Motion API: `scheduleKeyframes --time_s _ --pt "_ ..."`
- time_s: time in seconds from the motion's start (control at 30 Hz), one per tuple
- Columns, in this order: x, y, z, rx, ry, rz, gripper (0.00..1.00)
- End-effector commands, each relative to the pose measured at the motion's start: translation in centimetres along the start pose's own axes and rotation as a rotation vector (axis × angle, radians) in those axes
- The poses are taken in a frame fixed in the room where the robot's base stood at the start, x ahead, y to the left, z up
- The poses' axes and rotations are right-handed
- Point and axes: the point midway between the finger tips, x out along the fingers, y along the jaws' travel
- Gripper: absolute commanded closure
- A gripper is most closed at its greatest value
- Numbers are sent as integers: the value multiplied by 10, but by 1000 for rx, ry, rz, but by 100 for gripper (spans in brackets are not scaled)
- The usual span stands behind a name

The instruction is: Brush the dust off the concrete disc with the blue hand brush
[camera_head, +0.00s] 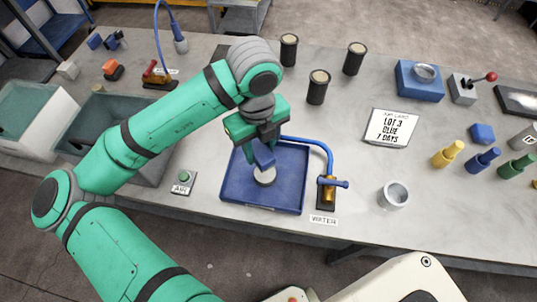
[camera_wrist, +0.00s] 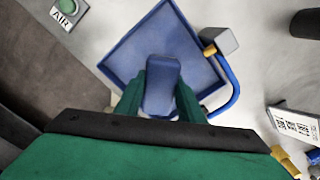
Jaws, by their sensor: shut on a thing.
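The blue hand brush (camera_head: 263,154) is held in my gripper (camera_head: 258,138), which is shut on it. In the wrist view the brush (camera_wrist: 161,85) fills the space between my green fingers (camera_wrist: 160,95). The grey concrete disc (camera_head: 265,177) lies in the blue square tray (camera_head: 291,196), directly below the brush. Whether the bristles touch the disc is hard to tell. The disc is hidden behind the brush in the wrist view, where the tray (camera_wrist: 132,50) also shows. Dust on the disc is too small to make out.
A water tap with a blue hose (camera_head: 328,188) stands at the tray's right edge. A green AIR button (camera_head: 184,177) is to the left, near grey bins (camera_head: 115,130). Dark cylinders (camera_head: 318,87) stand behind. A metal cup (camera_head: 394,194) and a lot card (camera_head: 389,127) are right.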

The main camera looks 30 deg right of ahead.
Motion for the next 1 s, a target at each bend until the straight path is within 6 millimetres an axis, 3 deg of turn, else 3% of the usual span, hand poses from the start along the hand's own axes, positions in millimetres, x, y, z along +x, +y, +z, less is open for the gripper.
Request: scheduleKeyframes --time_s 0.4,1.0 --pt "-29 -1 0 1 -1 0 90" --pt "-29 -3 -2 7 0 -1 90"
